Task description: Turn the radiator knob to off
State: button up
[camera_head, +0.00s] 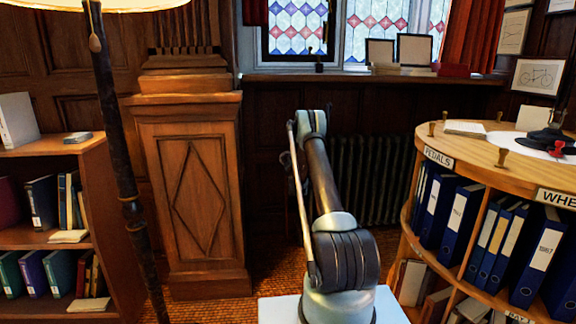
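The dark ribbed radiator (372,180) stands against the panelled wall under the window, behind my arm. My arm rises from the bottom middle and crosses in front of the radiator's left end. I cannot make out the radiator knob; the arm may be covering it. A small dark shape shows just left of my arm, too unclear to name. My gripper cannot be seen, so its distance to the radiator does not show.
A curved wooden shelf unit (460,157) with blue binders stands close on the right. A wooden pillar (193,200), a dark lamp pole (125,180) and a bookcase (50,150) stand on the left. Some patterned floor (265,270) is clear between pillar and arm.

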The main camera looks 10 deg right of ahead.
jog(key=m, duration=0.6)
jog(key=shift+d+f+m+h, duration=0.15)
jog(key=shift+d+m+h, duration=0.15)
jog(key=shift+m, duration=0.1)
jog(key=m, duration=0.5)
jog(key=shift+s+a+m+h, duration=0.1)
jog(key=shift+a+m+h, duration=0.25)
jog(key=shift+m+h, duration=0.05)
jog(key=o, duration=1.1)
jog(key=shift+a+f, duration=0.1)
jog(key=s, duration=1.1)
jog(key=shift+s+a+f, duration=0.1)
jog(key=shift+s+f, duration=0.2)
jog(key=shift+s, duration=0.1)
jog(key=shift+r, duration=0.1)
